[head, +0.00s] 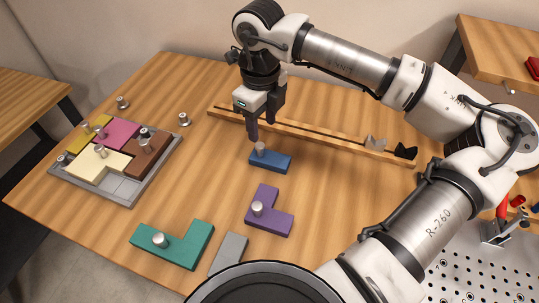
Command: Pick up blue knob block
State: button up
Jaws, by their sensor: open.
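The blue knob block (277,163) lies flat on the wooden table near the middle of the head view. It is a short blue bar with a silver knob (260,148) standing on its left part. My gripper (260,136) points down just above the block, with its fingertips close to the knob. Its fingers are apart. I cannot tell from this view whether they straddle the knob or are still above it.
A purple block (270,217), a teal block (172,246) and a grey block (229,254) lie nearer. A grey tray (127,197) with several coloured knob blocks stands at left. A long wooden rail (320,136) lies behind the blue block. Loose silver knobs stand near the tray.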

aim_at(260, 145)
jog(key=shift+a+f+p, duration=0.15)
jog(key=shift+f+p, duration=0.4)
jog(key=shift+f, duration=1.05)
jog(key=shift+a+f+p, duration=0.15)
jog(key=shift+f+p, duration=0.4)
jog(key=shift+f, duration=1)
jog(key=shift+c, duration=0.4)
grip_shut()
